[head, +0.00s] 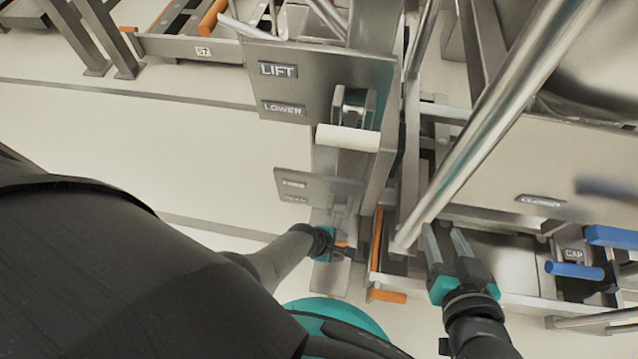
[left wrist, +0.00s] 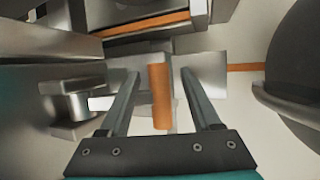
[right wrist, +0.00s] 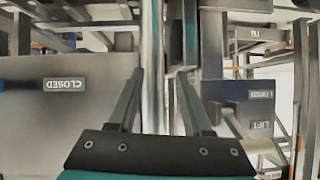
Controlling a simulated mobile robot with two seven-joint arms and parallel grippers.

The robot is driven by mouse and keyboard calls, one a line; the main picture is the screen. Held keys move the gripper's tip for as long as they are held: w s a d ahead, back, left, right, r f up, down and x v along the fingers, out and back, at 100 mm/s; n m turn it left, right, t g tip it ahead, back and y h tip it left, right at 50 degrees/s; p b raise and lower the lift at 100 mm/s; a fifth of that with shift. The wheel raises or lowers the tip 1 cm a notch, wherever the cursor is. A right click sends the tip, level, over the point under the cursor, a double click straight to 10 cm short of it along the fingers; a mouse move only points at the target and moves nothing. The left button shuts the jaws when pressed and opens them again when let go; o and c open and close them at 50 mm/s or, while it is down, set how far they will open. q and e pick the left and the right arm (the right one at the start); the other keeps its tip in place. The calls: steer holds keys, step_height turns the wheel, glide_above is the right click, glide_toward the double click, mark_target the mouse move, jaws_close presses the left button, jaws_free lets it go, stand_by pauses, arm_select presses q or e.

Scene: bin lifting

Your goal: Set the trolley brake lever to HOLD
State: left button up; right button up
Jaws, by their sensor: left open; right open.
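The brake plate (head: 320,187) carries a label reading FREE and a lower label too small to read clearly. Below it, my left gripper (head: 345,250) is at the trolley's base. In the left wrist view the orange lever grip (left wrist: 160,95) stands between the open fingers of my left gripper (left wrist: 158,82), with a gap visible on both sides. A pale rod and metal pivot (left wrist: 75,103) lie left of it. My right gripper (head: 445,232) is open near the lower end of a steel rail (head: 500,120). In the right wrist view the rail (right wrist: 152,60) runs upright beyond its fingers.
A LIFT/LOWER panel (head: 290,85) with a white handle (head: 347,138) stands above the brake plate. A CLOSED panel (head: 545,190), a blue handle (head: 575,270) and a CAP label (head: 574,254) are on the right. Open pale floor (head: 150,150) lies left.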

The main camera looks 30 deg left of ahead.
arm_select(q)
steer(key=shift+s+a+r+p, duration=0.2)
steer(key=shift+r+p, duration=0.25)
steer(key=shift+r, duration=0.1)
arm_select(e)
steer(key=s+d+f+g+h+p, duration=0.2)
steer(key=s+d+g+h+p, duration=0.25)
steer(key=d+g, duration=0.3)
arm_select(q)
steer(key=p+v, duration=0.5)
steer(key=v, duration=0.6)
steer(key=shift+s+r+p, duration=0.2)
steer(key=shift+r+p, duration=0.05)
steer(key=shift+p, duration=0.1)
arm_select(e)
steer(key=s+d+f+g, duration=0.1)
steer(key=s+f, duration=0.4)
steer(key=f, duration=0.8)
steer(key=shift+y, duration=0.35)
arm_select(q)
steer(key=shift+a, duration=0.1)
arm_select(e)
steer(key=shift+s, duration=0.1)
